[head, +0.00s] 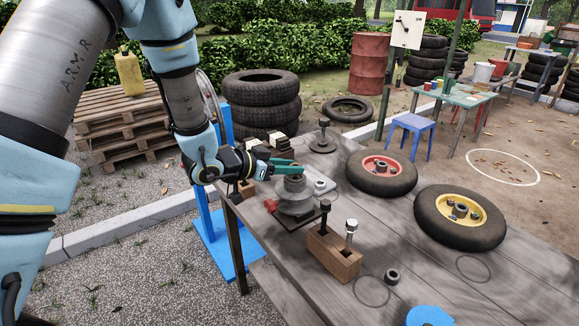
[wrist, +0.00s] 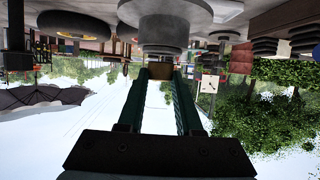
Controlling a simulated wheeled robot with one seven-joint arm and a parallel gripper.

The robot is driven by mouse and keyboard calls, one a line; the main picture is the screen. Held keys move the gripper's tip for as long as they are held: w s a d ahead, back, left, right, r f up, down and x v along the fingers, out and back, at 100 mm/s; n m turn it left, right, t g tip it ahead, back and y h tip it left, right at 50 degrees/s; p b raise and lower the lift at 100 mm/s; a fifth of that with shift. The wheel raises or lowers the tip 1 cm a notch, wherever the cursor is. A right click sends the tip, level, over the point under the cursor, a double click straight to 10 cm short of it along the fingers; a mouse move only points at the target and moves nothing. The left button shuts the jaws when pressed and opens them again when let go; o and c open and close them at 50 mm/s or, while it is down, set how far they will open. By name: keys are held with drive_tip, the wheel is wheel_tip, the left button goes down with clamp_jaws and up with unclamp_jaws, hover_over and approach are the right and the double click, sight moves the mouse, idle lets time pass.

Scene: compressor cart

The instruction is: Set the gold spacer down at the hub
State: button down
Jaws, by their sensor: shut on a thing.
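A grey stepped round piece that looks like the hub (head: 297,197) stands on a dark square plate on the workbench. In the wrist view, which is upside down, the hub (wrist: 165,22) fills the top middle. My gripper (head: 288,167) has green fingers and reaches in from the left at the hub's top. In the wrist view, my gripper (wrist: 160,76) is shut on a small brownish-gold piece, the gold spacer (wrist: 160,70), at the fingertips. The spacer appears close to the hub's narrow top; I cannot tell whether they touch. The fingers hide the spacer in the head view.
A wooden block (head: 334,254) with upright bolts stands in front of the hub. A red-rimmed wheel (head: 381,174) and a yellow-rimmed wheel (head: 460,217) lie to the right. A small dark nut (head: 392,276) lies near the front. The bench (head: 430,276) is bare around it.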

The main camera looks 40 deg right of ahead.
drive_tip(key=shift+f+b, duration=0.6)
drive_tip(key=shift+f, duration=0.2)
drive_tip(key=c, duration=0.5)
unclamp_jaws()
drive_tip(key=shift+o, duration=0.3)
drive_tip(key=o, duration=0.3)
drive_tip(key=shift+o, duration=0.2)
drive_tip(key=shift+p+v, duration=1)
drive_tip(key=shift+v, duration=2.5)
